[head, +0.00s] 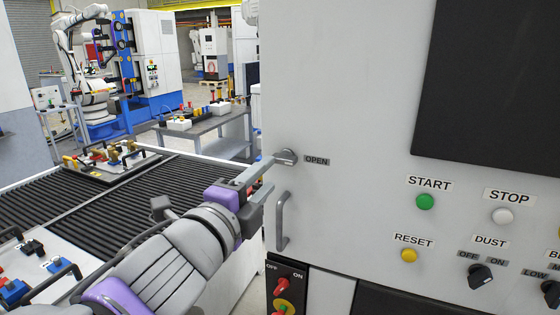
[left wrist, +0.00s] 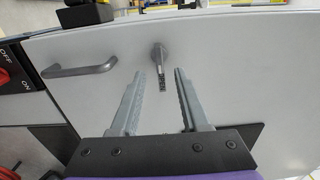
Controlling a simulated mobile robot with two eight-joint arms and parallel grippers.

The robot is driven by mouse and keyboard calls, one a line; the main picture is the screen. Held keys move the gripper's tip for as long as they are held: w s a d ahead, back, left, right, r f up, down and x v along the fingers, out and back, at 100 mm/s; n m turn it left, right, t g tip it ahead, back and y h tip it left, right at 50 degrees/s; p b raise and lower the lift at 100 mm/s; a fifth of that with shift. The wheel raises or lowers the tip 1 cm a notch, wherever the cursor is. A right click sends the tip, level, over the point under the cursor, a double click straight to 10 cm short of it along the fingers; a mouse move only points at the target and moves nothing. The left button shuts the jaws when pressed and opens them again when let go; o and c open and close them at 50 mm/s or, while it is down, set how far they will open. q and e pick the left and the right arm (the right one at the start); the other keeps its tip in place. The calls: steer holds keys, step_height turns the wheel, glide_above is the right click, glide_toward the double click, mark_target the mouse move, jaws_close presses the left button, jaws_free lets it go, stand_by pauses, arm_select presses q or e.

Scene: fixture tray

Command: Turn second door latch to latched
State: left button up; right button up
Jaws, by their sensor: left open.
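The door latch (head: 287,157) is a small grey knob on the white machine panel, beside a label reading OPEN. In the left wrist view the latch (left wrist: 158,54) lies just past the fingertips, roughly in line with the gap between them, its short lever pointing toward the label. My left gripper (head: 268,174) is open and empty at the panel's left edge, and its upper finger overlaps the latch's left side in the head view. Its two spread fingers also show in the left wrist view (left wrist: 159,73). Contact with the latch cannot be told. My right gripper is not in view.
A grey bar handle (head: 282,222) sits on the panel below the latch. Green START (head: 425,202), white STOP (head: 502,216) and yellow RESET (head: 409,255) buttons are to the right. A red OFF/ON switch (head: 281,287) is below. A dark roller conveyor (head: 130,205) lies left.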

mark_target(281, 162)
arm_select(q)
steer(key=p+x, duration=0.1)
steer(key=x, duration=0.6)
steer(key=shift+w, duration=0.1)
jaws_close()
